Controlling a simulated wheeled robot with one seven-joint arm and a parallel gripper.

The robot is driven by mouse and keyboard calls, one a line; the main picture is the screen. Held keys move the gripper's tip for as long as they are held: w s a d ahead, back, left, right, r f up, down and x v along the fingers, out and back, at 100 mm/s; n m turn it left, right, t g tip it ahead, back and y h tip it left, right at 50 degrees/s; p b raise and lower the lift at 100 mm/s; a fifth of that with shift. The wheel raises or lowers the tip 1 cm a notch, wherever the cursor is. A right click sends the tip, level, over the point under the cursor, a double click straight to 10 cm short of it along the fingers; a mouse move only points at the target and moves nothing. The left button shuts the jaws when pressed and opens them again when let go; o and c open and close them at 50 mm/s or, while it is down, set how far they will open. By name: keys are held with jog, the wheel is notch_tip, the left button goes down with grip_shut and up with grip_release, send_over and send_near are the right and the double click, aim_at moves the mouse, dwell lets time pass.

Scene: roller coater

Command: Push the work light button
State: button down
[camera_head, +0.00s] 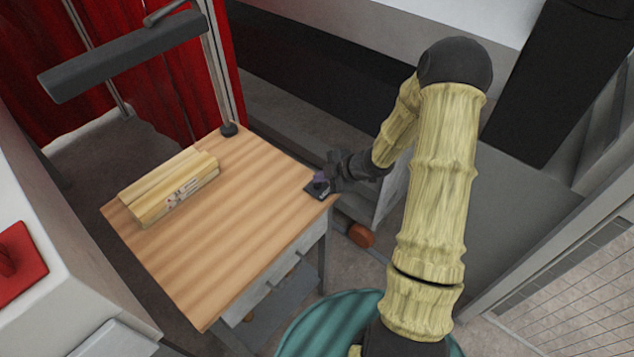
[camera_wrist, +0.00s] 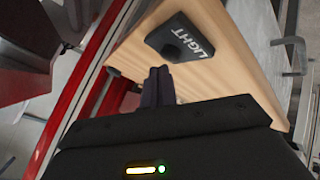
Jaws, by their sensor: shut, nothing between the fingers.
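The work light button is a round dark knob (camera_wrist: 171,51) on a small black box (camera_wrist: 190,28) marked "LIGHT", seen in the wrist view. In the head view the box (camera_head: 318,194) lies at the right corner of the wooden tabletop, partly hidden by my gripper (camera_head: 325,180). My gripper is shut and empty. Its fingertips (camera_wrist: 159,70) show just below the knob in the wrist view; I cannot tell whether they touch it. The long dark work light (camera_head: 125,55) hangs over the table on a pole; its underside is hidden.
The wooden table (camera_head: 235,235) holds a yellowish block stack (camera_head: 170,190) at its left; the middle is clear. A red curtain (camera_head: 160,95) hangs behind. A teal round thing (camera_head: 325,325) stands in front, and a red switch panel (camera_head: 20,262) is at the far left.

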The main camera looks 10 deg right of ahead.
jog(key=shift+r+p, duration=2.5)
jog(key=shift+r, duration=0.45)
jog(key=m+h, duration=0.1)
notch_tip(320, 180, up, 5)
jog(key=m+h, duration=0.3)
jog(key=m, duration=0.2)
send_over(321, 185)
jog(key=s+d, duration=0.2)
jog(key=s+r+m+g+h, duration=0.1)
jog(key=s+r+m+h, duration=0.2)
jog(key=s+r+m, duration=0.25)
jog(key=s+a+r+m+g, duration=0.1)
jog(key=s+r+m, duration=0.1)
jog(key=s, duration=0.4)
jog(key=s+a+r+m+g, duration=0.1)
jog(key=s+a+m, duration=0.1)
jog(key=s+m, duration=0.3)
jog(key=shift+s+r+g, duration=0.3)
jog(key=shift+s+r, duration=0.1)
jog(key=shift+s, duration=0.55)
